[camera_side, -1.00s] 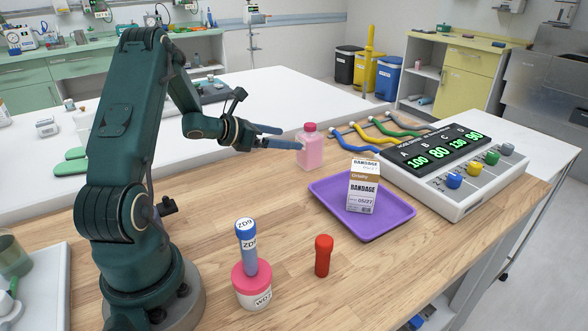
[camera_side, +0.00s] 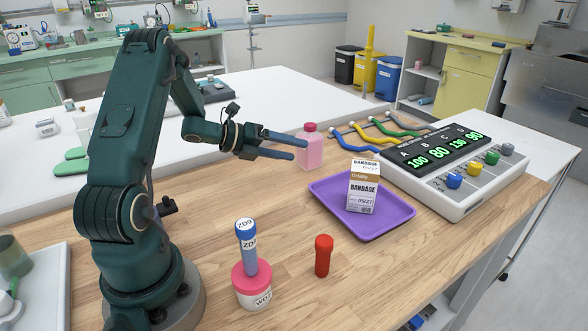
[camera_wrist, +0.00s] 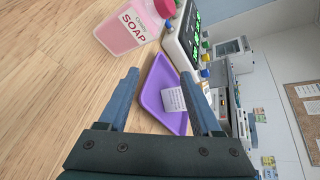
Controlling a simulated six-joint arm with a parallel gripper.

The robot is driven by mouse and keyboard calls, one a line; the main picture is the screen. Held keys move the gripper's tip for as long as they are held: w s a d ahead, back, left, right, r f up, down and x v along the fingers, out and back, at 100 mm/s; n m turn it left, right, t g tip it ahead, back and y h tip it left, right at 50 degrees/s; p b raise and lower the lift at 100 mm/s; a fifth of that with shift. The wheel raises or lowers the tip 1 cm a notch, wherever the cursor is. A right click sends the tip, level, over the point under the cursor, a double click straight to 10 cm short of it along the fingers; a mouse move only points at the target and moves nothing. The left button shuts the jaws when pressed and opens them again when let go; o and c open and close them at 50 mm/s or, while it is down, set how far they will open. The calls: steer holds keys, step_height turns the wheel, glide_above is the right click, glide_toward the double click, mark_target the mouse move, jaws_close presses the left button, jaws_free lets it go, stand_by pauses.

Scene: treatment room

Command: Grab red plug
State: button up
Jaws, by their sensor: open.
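The red plug (camera_side: 323,256) stands upright on the wooden table in the side view, in front of the purple tray and right of the pink-lidded jar. It does not show in the wrist view. My gripper (camera_side: 300,149) is open and empty, raised above the table near the pink soap bottle, well behind and above the plug. In the wrist view its two blue-grey fingers (camera_wrist: 166,98) are spread wide with nothing held between them.
A purple tray (camera_side: 396,220) holds a bandage box (camera_side: 363,188). A pink soap bottle (camera_side: 310,152) stands behind it. A blue-capped ZD9 tube (camera_side: 247,246) stands on a pink-lidded jar (camera_side: 252,287). A monitor box (camera_side: 462,195) with colored knobs is at right. Bare wood surrounds the plug.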

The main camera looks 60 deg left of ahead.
mark_target(324, 257)
steer(key=s+d+n+g+h, duration=0.1)
steer(key=d+n+h, duration=0.1)
steer(key=d, duration=0.1)
steer(key=s+d+f+n+g+h, duration=0.1)
steer(key=d+n, duration=0.2)
steer(key=s+d+f+n+g+h, duration=0.1)
steer(key=d+n+h, duration=0.1)
steer(key=d+n, duration=0.1)
steer(key=shift+d+h, duration=0.3)
steer(key=shift+d, duration=0.3)
steer(key=s+d+n+g+h, duration=0.1)
steer(key=d, duration=0.1)
steer(key=s+d+n+g+h, duration=0.1)
steer(key=d, duration=0.1)
steer(key=s+d+f+n+g+h, duration=0.1)
steer(key=s+d+n, duration=0.1)
steer(key=s+d+g, duration=0.1)
steer(key=s+d+g+h, duration=0.1)
steer(key=d, duration=0.1)
steer(key=s+d+f+g, duration=0.1)
steer(key=shift+d+h, duration=0.25)
steer(key=shift+h, duration=0.05)
steer(key=shift+g, duration=0.4)
steer(key=shift+x, duration=2.55)
jaws_close()
